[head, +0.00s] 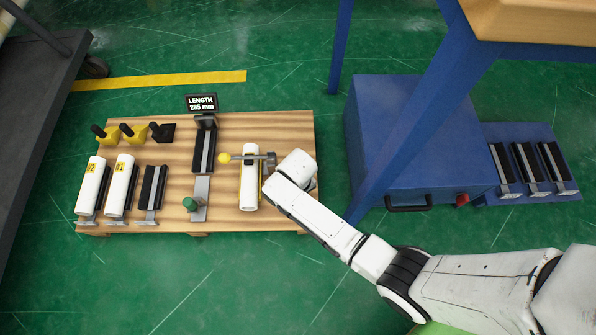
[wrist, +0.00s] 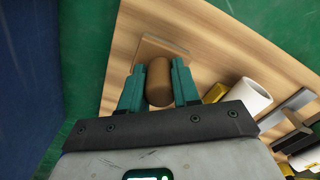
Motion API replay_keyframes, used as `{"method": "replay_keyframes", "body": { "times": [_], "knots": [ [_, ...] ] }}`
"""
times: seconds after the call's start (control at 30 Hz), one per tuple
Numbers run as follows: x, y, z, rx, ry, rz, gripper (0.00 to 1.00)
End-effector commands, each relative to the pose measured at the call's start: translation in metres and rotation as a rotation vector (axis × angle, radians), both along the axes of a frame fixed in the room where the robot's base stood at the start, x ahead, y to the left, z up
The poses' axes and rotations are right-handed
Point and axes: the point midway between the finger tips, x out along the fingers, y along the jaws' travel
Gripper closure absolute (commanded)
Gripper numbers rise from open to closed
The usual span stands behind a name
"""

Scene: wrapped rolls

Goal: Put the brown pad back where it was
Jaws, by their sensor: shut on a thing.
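In the wrist view, the teal fingers of my gripper (wrist: 158,70) are shut on the brown pad's rounded brown grip (wrist: 158,84), one finger on each side. A flat, square brown plate (wrist: 165,49) shows just beyond the fingertips, over the wooden pallet (wrist: 218,40). I cannot tell whether the plate touches the wood. In the head view, my white wrist is over the right end of the pallet (head: 285,215) and hides the fingers and the pad.
A white roll (head: 249,190) lies just left of my wrist, beside a grey clamp with a yellow knob (head: 224,158). A length display (head: 201,103) stands at the pallet's back. Two labelled white rolls (head: 90,188) rest at left. A blue cabinet (head: 410,150) stands right.

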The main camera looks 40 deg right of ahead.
Motion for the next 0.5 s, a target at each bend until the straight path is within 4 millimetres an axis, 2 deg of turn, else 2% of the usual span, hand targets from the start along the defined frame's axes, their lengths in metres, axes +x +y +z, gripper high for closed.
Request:
{"method": "replay_keyframes", "body": {
  "times": [0.03, 0.1, 0.5],
  "knots": [
    [-0.002, 0.0, -0.015, 0.0, 0.004, 0.0, 0.97],
    [-0.002, 0.0, -0.023, 0.0, 0.004, 0.0, 0.97],
    [-0.002, 0.0, -0.026, 0.0, 0.003, 0.0, 0.97]
  ]
}}
